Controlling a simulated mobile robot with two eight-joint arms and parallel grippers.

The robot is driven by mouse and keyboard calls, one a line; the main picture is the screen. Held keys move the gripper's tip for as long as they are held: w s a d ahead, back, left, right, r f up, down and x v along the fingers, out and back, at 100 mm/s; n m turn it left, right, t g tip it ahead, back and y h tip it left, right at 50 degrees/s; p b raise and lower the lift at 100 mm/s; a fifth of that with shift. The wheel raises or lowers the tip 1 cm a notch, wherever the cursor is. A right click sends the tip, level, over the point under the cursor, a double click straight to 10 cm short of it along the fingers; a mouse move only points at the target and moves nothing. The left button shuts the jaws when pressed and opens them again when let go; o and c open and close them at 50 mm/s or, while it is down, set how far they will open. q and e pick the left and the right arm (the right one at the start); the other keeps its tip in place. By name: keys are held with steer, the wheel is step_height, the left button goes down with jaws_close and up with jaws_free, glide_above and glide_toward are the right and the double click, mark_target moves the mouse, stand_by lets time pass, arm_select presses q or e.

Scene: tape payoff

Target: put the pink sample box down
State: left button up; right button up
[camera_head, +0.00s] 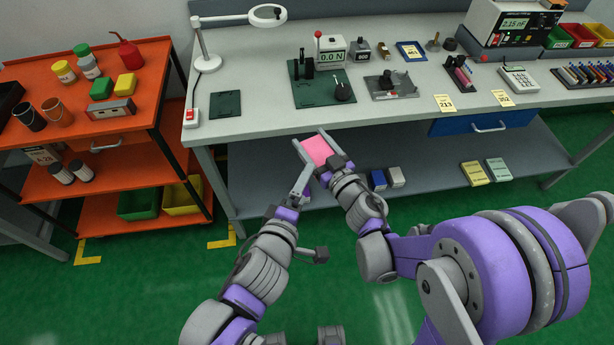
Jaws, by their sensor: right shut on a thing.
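The pink sample box (317,149) is between the fingers of my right gripper (316,147), in front of the bench's near edge in the picture. The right gripper is shut on it. Part of the box is hidden by the fingers. My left gripper (301,182) is just below and left of the box, close to the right gripper. Its fingers are seen edge-on and overlap the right gripper in the picture, so I cannot tell whether they are open or touch the box.
Boxes (396,177) lie on the lower shelf. An orange cart (150,75) stands left.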

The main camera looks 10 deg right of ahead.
mark_target(316, 161)
arm_select(q)
steer(key=x, duration=1.1)
steer(key=shift+w+d+f, duration=0.1)
steer(key=shift+w, duration=0.25)
steer(key=c, duration=1)
steer(key=shift+c, duration=1.2)
arm_select(e)
steer(key=o, duration=1.1)
arm_select(q)
jaws_close()
arm_select(e)
steer(key=shift+o, duration=1.4)
